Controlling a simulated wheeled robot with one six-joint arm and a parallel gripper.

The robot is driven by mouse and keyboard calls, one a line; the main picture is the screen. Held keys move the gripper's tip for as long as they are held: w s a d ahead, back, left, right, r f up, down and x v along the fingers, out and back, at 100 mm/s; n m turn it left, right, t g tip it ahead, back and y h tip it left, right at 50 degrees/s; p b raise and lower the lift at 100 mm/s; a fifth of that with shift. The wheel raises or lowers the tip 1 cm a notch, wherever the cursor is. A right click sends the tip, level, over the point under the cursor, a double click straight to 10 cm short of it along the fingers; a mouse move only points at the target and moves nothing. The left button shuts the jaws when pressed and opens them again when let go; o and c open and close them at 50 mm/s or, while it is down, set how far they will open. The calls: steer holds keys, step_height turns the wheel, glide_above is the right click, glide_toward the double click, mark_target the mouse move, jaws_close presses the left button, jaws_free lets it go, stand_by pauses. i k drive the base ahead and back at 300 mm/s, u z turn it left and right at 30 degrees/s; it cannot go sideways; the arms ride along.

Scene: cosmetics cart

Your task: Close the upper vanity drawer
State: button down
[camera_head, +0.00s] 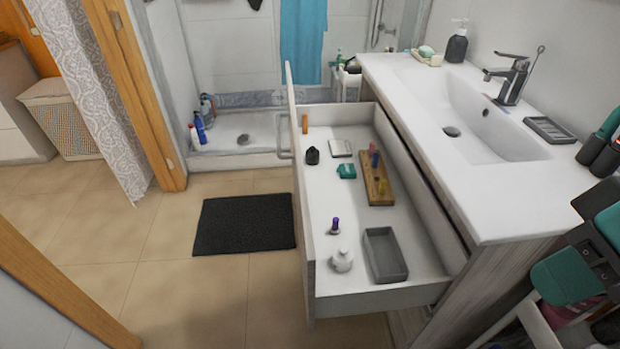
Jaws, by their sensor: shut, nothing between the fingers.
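The upper vanity drawer (312,210) is pulled far out to the left from under the white washbasin top (437,150). Its front panel faces left, seen nearly edge-on, with a metal handle (283,137) on its outer side. Inside lie a wooden holder (376,185) with small coloured items, a grey tray (384,255), a white jar (342,260), a purple-capped bottle (334,226), a teal item (346,171), a black item (312,155), a pale flat case (341,148) and an orange item (304,124).
A dark mat (245,223) lies on the tiled floor left of the drawer, where the floor is otherwise clear. Door frames stand at the left. A tap (511,78), soap bottle (457,45) and grey dish (550,131) are on the washbasin. Black and teal parts crowd the right edge.

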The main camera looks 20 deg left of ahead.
mark_target(434, 254)
steer(key=z, duration=0.45)
steer(key=k, duration=0.95)
steer(key=u, duration=0.35)
steer(key=i, duration=0.6)
steer(key=u, duration=0.8)
steer(key=i, duration=0.35)
steer(key=u, duration=0.05)
steer(key=k, duration=0.4)
steer(key=u, duration=0.35)
steer(key=i, duration=0.45)
steer(key=u, duration=0.75)
